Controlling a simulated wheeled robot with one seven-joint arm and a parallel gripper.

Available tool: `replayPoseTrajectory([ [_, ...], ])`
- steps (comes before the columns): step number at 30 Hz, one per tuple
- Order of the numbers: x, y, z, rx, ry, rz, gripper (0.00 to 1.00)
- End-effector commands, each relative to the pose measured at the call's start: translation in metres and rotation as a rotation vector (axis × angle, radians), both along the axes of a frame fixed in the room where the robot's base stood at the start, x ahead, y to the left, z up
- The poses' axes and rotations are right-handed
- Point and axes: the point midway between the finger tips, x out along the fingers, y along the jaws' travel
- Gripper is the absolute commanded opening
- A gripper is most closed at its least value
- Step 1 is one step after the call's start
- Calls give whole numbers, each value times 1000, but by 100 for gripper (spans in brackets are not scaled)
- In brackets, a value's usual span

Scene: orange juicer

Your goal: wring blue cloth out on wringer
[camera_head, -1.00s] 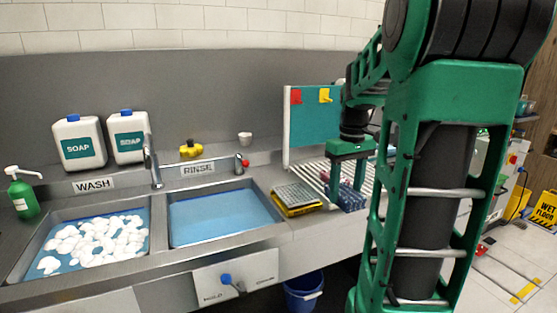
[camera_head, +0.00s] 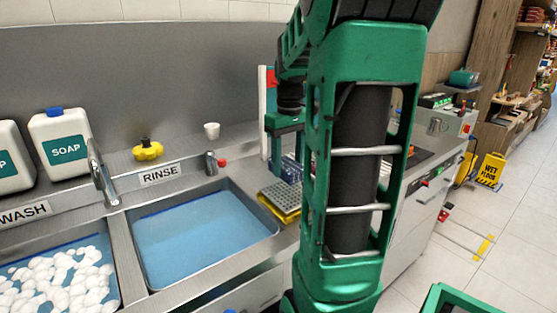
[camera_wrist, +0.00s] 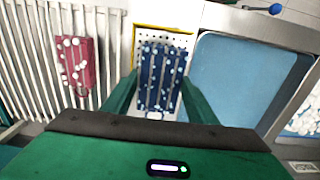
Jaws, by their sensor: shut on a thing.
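The blue cloth (camera_wrist: 161,75), dotted with white foam, is between the green fingers of my gripper (camera_wrist: 156,98) in the wrist view. My gripper is shut on it. In the head view my gripper (camera_head: 284,152) holds the blue cloth (camera_head: 290,170) above the wringer (camera_head: 282,197), a grey perforated plate on a yellow base. In the wrist view the cloth covers much of the wringer (camera_wrist: 143,40). I cannot tell whether the cloth touches the plate. My arm hides part of this area in the head view.
A foamy pink cloth (camera_wrist: 75,60) lies on the slatted drain rack (camera_wrist: 36,50), left of the wringer in the wrist view. The rinse basin (camera_head: 200,235) of blue water is beside the wringer. The foamy wash basin (camera_head: 60,280), a tap (camera_head: 100,175) and soap jugs (camera_head: 62,148) are farther left.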

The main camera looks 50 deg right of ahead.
Motion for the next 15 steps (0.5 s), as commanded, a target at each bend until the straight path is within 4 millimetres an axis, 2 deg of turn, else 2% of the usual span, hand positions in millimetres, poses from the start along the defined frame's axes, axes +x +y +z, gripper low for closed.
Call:
replayPoseTrajectory([
  [15,-1,-1,-45,0,2,-3,35],
])
